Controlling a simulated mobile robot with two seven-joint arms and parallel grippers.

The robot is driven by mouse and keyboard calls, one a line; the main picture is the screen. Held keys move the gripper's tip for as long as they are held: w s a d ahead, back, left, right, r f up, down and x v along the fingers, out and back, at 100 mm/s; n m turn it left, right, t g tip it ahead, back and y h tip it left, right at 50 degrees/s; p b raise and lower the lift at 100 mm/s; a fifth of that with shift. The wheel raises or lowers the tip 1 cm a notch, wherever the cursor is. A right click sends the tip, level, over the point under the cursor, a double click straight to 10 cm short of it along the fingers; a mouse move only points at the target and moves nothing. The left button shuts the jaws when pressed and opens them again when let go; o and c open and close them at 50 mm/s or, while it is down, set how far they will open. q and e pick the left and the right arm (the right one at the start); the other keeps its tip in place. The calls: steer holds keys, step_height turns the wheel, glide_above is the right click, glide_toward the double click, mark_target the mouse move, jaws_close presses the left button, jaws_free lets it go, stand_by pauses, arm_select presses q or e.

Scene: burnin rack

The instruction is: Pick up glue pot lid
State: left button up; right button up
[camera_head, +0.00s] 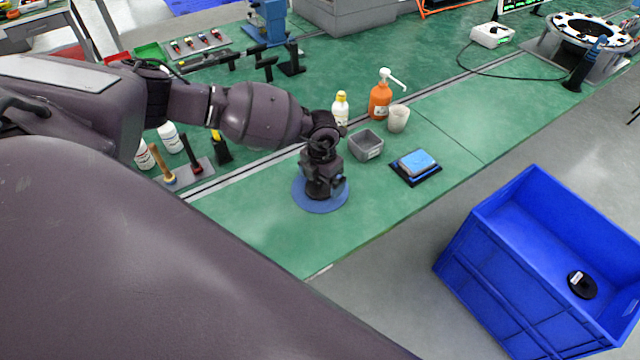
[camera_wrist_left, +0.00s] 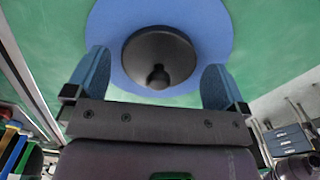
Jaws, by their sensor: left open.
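A dark round lid with a small knob (camera_wrist_left: 158,55) shows in the left wrist view, over a round blue mat (camera_wrist_left: 208,18). I take it for the glue pot lid; whether a pot is under it I cannot tell. My left gripper (camera_wrist_left: 155,72) is open, with one blue finger on each side of the lid and nothing held. My right gripper is in neither view.
On the green bench, a grey bin (camera_head: 366,146), an orange pump bottle (camera_head: 380,100), a white cup (camera_head: 398,118) and a black tray with blue pad (camera_head: 415,166) stand right of the gripper. A brush and hammers lie left. A blue crate (camera_head: 500,285) stands beyond the bench edge.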

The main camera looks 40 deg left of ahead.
arm_select(q)
steer(key=shift+f, duration=0.4)
